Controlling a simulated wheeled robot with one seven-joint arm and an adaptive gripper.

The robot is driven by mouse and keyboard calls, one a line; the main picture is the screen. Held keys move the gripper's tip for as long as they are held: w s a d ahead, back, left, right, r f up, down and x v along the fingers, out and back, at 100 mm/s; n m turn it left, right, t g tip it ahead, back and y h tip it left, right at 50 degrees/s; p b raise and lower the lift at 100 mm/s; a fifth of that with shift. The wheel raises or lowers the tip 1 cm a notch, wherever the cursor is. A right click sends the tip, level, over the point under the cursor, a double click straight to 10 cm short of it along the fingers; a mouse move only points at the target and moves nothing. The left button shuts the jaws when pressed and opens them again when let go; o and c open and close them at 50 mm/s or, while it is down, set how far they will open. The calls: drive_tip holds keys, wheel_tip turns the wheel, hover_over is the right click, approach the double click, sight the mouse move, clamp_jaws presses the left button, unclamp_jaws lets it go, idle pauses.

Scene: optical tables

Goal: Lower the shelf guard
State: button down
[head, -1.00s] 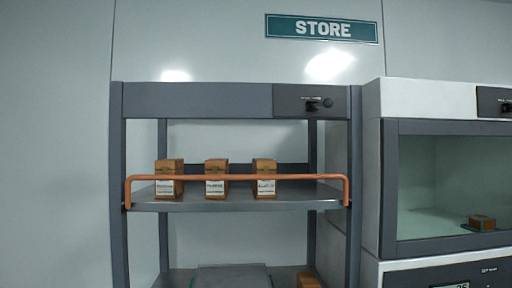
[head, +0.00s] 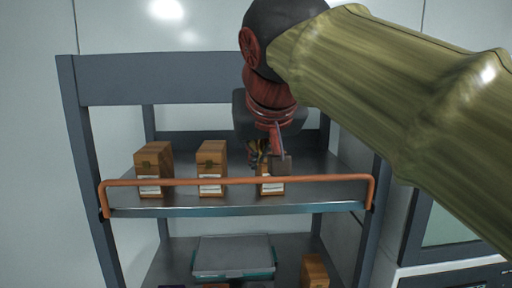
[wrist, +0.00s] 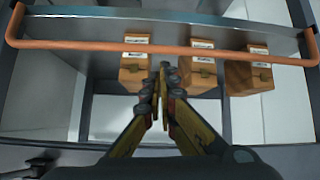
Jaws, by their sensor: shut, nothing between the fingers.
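The shelf guard (head: 235,182) is an orange bar with bent ends, standing raised across the front of the upper shelf (head: 240,210). It also spans the top of the wrist view (wrist: 170,47).
Three wooden boxes with white labels stand behind the guard: left (head: 153,168), middle (head: 211,167) and right (head: 272,186). A lidded grey container (head: 233,257) and a wooden box (head: 314,271) are on the lower shelf. Dark posts frame both sides. A glass-fronted cabinet (head: 450,240) stands at right.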

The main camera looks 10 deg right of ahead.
drive_tip(key=shift+m+h, duration=0.3)
drive_tip(key=shift+m, duration=0.5)
drive_tip(key=x, duration=0.2)
drive_tip(key=d+p+x, duration=0.1)
drive_tip(key=x, duration=0.2)
drive_tip(key=p+x, duration=0.1)
drive_tip(key=x, duration=0.2)
drive_tip(key=shift+w+d+r, duration=0.2)
drive_tip(key=shift+w+d, duration=0.15)
drive_tip(key=shift+w, duration=0.1)
drive_tip(key=shift+s+d+b, duration=0.1)
drive_tip(key=shift+s+b, duration=0.05)
drive_tip(key=shift+b, duration=0.45)
